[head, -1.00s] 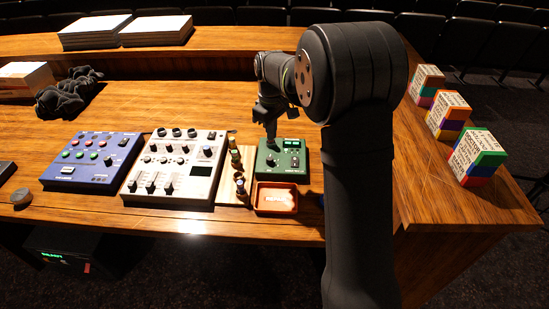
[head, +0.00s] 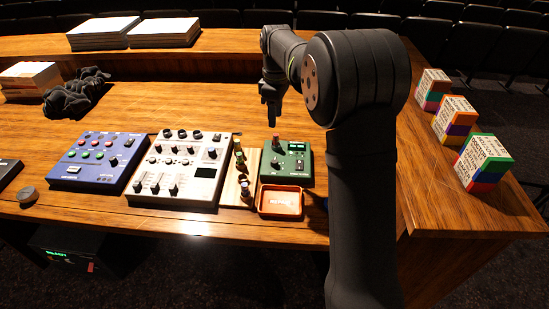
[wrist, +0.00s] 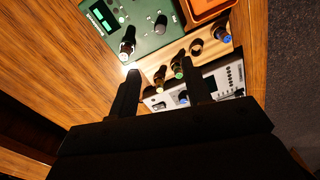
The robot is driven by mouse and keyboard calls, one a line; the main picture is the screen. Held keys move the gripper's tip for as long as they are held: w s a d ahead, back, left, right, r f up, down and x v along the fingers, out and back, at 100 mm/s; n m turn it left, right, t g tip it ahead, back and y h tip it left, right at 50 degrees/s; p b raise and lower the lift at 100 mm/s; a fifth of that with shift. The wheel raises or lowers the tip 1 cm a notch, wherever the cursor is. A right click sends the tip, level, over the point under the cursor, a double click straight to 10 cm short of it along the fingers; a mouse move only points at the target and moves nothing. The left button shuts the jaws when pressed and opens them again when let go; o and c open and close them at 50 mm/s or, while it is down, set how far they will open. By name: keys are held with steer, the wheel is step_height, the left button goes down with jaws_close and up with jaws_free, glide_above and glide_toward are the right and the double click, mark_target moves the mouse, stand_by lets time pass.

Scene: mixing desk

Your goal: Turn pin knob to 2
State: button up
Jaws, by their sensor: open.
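The green box (head: 287,163) stands on the desk right of the wooden rack. A tall knob with a reddish top (head: 276,143) stands at its upper left; it shows in the wrist view as a dark knob with a pale end (wrist: 127,44). A shorter dark knob (head: 275,162) sits below it, also seen in the wrist view (wrist: 160,23). I cannot tell which is the pin knob, nor read any scale or setting. My gripper (head: 270,110) is open and empty, pointing down above and behind the green box. In the wrist view my gripper (wrist: 158,76) has its fingers apart.
A wooden rack (head: 230,190) holds several loose knobs. A red-orange tray (head: 280,213) lies in front of the green box. A white mixer (head: 180,165) and a blue panel (head: 98,158) stand to the left. Desk behind the green box is clear.

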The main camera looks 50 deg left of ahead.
mark_target(275, 160)
steer(key=f, duration=1.7)
steer(key=shift+s+d, duration=0.2)
steer(key=shift+s, duration=0.1)
steer(key=shift+c, duration=0.5)
jaws_close()
steer(key=shift+m, duration=0.3)
steer(key=m, duration=1.1)
steer(key=shift+d+y, duration=0.1)
steer(key=shift+y, duration=0.2)
